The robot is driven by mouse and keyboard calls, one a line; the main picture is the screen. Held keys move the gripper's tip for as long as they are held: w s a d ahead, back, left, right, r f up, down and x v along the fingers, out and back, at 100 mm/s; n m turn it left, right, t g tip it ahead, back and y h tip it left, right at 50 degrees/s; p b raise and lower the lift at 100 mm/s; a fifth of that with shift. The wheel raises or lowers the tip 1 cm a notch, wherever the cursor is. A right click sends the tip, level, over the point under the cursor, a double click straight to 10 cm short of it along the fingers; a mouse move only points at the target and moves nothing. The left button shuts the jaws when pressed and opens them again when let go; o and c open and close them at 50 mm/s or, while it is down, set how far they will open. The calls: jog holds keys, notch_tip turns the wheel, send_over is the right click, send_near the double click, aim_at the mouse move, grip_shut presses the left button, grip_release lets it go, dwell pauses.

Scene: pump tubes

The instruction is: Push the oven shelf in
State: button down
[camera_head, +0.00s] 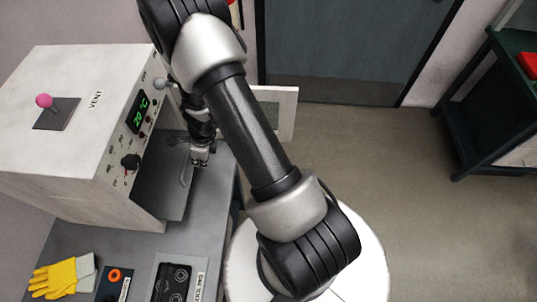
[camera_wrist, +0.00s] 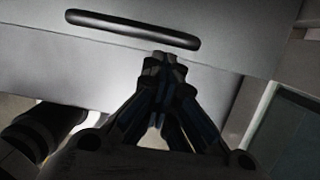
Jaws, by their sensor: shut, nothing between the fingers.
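The oven (camera_head: 70,130) is a white box at the left in the head view, with a green 20 °C display and a VENT label on top. A flat grey shelf (camera_head: 163,195) sticks out of its front above the bench. My gripper (camera_head: 200,160) points down by the shelf's outer edge, on its right side. In the wrist view my gripper (camera_wrist: 165,62) is shut and empty, with its tips at a pale grey panel (camera_wrist: 225,50) that has a long dark slot or handle (camera_wrist: 132,30). I cannot tell whether the tips touch it.
The oven door (camera_head: 278,112) stands open behind my arm. Yellow gloves (camera_head: 62,275) and dark labelled panels (camera_head: 172,284) lie on the grey bench (camera_head: 200,230). A dark green rack (camera_head: 480,110) stands far right; the floor between is clear.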

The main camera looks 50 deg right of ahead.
jog(key=s+d+b, duration=0.5)
jog(key=s+d, duration=0.6)
jog(key=s, duration=0.4)
jog(key=p+v, duration=0.6)
jog(key=v, duration=0.2)
jog(key=shift+w+d+r, duration=0.15)
jog(key=shift+d+r, duration=0.05)
jog(key=shift+r, duration=0.2)
